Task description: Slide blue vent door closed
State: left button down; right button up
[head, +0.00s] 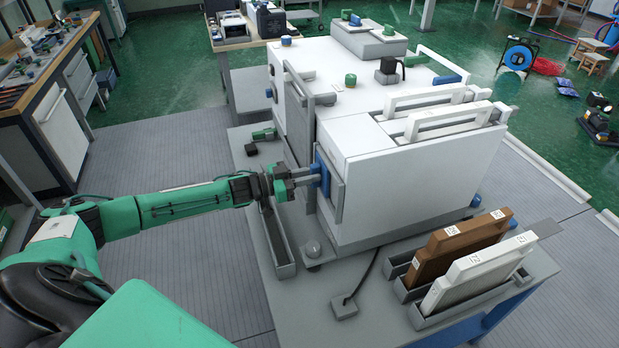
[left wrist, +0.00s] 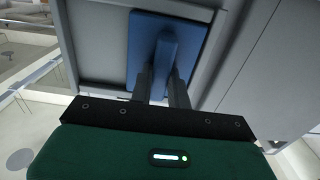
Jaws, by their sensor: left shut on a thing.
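The blue vent door (head: 323,177) sits in a grey frame on the left face of the white box (head: 385,170). In the left wrist view the blue door (left wrist: 142,40) is a flat panel with an upright blue handle (left wrist: 168,52) in its middle. My left gripper (head: 318,172) reaches the door from the left. In the left wrist view its two fingers (left wrist: 163,85) are shut on the handle, one on each side. The gripper hides part of the door in the head view. Open grey space shows beside the door inside the frame in the left wrist view. My right gripper is not in view.
The box stands on a grey table (head: 255,210). A narrow grey tray (head: 277,240) lies below my left gripper. A brown panel (head: 455,250) and a white panel (head: 480,272) stand in holders at the front right. A cable block (head: 343,306) lies near the front edge.

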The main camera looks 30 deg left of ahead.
pick_arm(q)
jog(key=c, duration=1.5)
grip_release()
jog(key=shift+w+a+r, duration=0.1)
jog(key=shift+a, duration=0.1)
jog(key=shift+c, duration=0.2)
jog(key=shift+o, duration=1.1)
jog(key=shift+w, duration=0.1)
jog(key=b+v, duration=0.3)
jog(key=v, duration=1.1)
jog(key=shift+b, duration=0.4)
